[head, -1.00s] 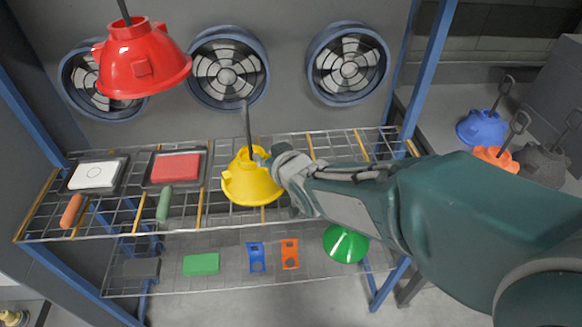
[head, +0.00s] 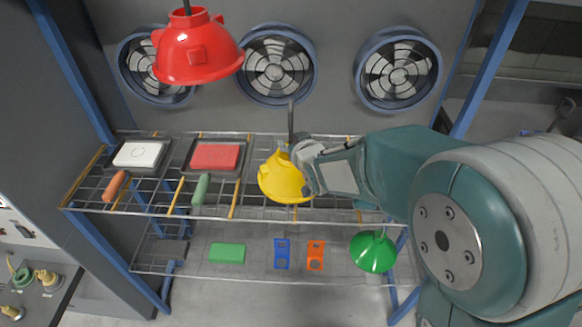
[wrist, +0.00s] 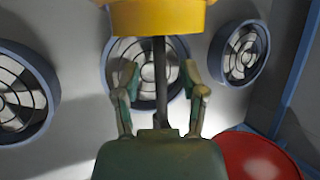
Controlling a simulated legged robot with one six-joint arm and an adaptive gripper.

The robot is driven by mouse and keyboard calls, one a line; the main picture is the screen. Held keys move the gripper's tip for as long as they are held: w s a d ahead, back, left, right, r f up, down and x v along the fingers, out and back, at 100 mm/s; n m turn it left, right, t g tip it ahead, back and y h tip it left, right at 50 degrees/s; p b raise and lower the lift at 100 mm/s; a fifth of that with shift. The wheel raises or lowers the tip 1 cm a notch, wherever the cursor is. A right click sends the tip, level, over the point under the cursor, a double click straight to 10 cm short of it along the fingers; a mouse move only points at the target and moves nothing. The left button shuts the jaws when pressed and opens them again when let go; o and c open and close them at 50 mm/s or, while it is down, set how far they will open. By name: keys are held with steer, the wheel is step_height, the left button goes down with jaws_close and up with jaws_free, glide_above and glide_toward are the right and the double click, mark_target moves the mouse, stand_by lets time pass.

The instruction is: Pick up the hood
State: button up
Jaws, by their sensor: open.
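A yellow hood (head: 280,181) is at the wire shelf in the head view, with a dark upright rod (head: 291,122) above it. My gripper (head: 303,165) is close against the hood's upper right side, and its fingers are partly hidden there. In the wrist view the yellow hood (wrist: 157,15) shows at the top edge, cut off. The dark rod (wrist: 160,80) shows between my two spread fingers, which also appear in that view (wrist: 160,88). The fingers are open with gaps on both sides of the rod. A red hood (head: 197,50) hangs at upper left.
A wire shelf (head: 330,215) holds a white panel (head: 137,153) and a red panel (head: 215,157). A green hood (head: 373,252) is lower right. Several fans (head: 276,70) line the back wall. Blue posts (head: 490,70) stand at the sides.

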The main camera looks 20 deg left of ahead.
steer(key=shift+w+a+f, duration=0.25)
steer(key=shift+w+a, duration=0.1)
steer(key=shift+a, duration=0.1)
steer(key=shift+d, duration=0.2)
jaws_close()
steer(key=shift+a+r, duration=0.1)
